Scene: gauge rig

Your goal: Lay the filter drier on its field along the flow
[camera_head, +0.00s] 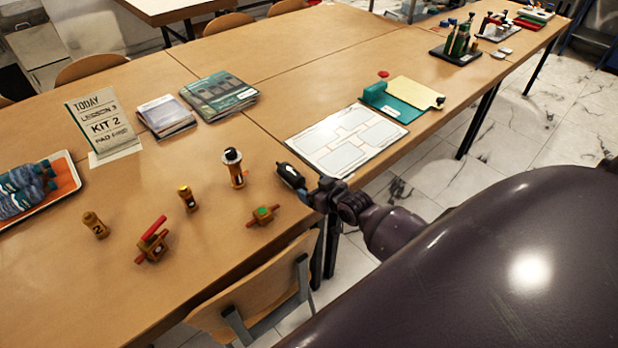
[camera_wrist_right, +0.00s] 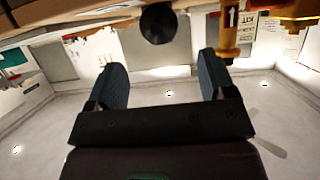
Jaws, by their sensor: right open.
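The dark capsule-shaped part, which looks like the filter drier (camera_head: 290,176), is at the table's near edge in the head view, just left of my right gripper (camera_head: 315,193). In the right wrist view its round dark end (camera_wrist_right: 158,23) shows beyond the open fingers of the right gripper (camera_wrist_right: 160,68), with nothing between them. Whether a finger touches it I cannot tell. A white sheet with outlined fields (camera_head: 348,141) lies flat on the table, up and right of the drier. Its bare fields show no part on them. My left gripper is out of view.
A tray (camera_head: 68,180) with blue items is far left. A teal clipboard (camera_head: 385,103) lies beyond the sheet. A chair (camera_head: 262,290) stands below the table edge.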

